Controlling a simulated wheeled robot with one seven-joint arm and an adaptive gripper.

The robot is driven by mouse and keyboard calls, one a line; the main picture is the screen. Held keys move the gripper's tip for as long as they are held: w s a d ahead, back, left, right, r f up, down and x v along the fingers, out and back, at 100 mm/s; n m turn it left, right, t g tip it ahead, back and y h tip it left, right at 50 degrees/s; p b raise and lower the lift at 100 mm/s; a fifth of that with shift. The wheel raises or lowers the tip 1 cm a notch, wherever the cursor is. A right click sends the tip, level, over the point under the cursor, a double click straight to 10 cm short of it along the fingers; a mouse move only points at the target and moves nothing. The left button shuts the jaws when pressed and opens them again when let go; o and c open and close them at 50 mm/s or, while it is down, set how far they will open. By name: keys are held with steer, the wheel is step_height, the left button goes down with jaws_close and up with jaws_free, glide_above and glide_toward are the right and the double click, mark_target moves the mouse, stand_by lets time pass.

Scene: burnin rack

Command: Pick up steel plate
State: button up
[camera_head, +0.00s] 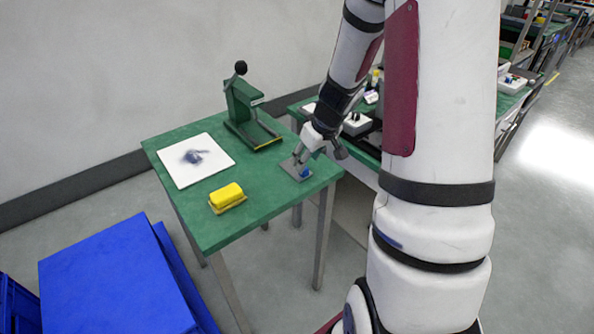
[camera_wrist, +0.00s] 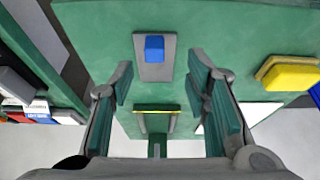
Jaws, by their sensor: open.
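The steel plate (camera_head: 290,168) is a small grey rectangle lying flat on the green table near its right corner. A blue block (camera_head: 304,172) sits on it. In the wrist view the plate (camera_wrist: 154,74) is at the upper middle, with the blue block (camera_wrist: 154,48) on its far part. My gripper (camera_head: 301,158) is just above the plate in the head view. In the wrist view my gripper (camera_wrist: 160,78) is open, with its two fingers apart on either side of the plate's line and nothing between them. The gap in height is hard to tell.
On the green table (camera_head: 262,198) are a yellow block (camera_head: 227,197) on a thin base, a white board (camera_head: 212,168) with a dark mark, and a green lever press (camera_head: 246,110). A cluttered second bench (camera_head: 512,100) stands behind. A blue bin (camera_head: 110,280) is at lower left.

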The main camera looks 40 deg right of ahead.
steer(key=shift+d+x, duration=0.15)
steer(key=shift+x, duration=1.2)
steer(key=shift+d+x, duration=0.2)
steer(key=shift+x, duration=1.1)
steer(key=shift+c, duration=0.5)
jaws_close()
